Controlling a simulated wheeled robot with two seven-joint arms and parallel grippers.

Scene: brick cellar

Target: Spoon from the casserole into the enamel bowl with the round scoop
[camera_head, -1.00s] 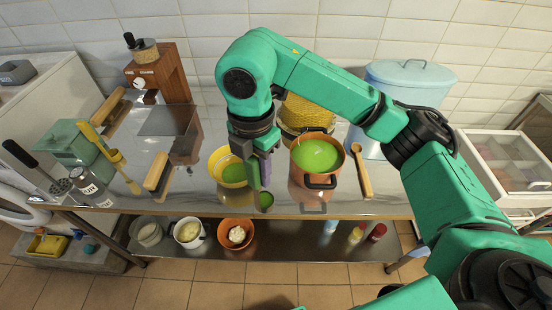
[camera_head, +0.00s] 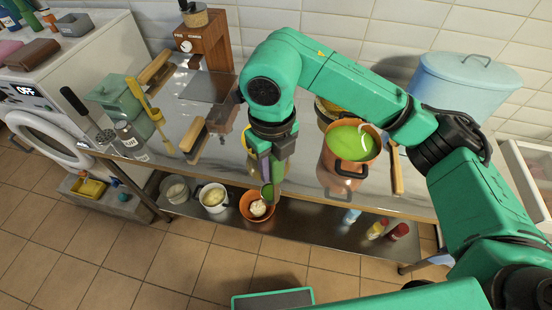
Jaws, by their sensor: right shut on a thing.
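The copper-coloured casserole (camera_head: 338,178) stands on the steel table, full of a green substance (camera_head: 351,143). My right gripper (camera_head: 270,160) points down left of the casserole, shut on the purple-grey handle of the round scoop (camera_head: 267,193). The scoop's round end shows green and appears over the table's front edge; I cannot tell how full it is. The yellow enamel bowl (camera_head: 248,143) is mostly hidden behind my right gripper, with only its left rim showing. My left gripper is not in view.
A wooden spoon (camera_head: 396,172) lies right of the casserole, and a blue lidded bin (camera_head: 465,85) stands behind it. Wood-handled things (camera_head: 194,137), a glass jar (camera_head: 130,136) and a yellow-handled tool (camera_head: 158,125) are at left. Bowls (camera_head: 213,197) sit on the lower shelf.

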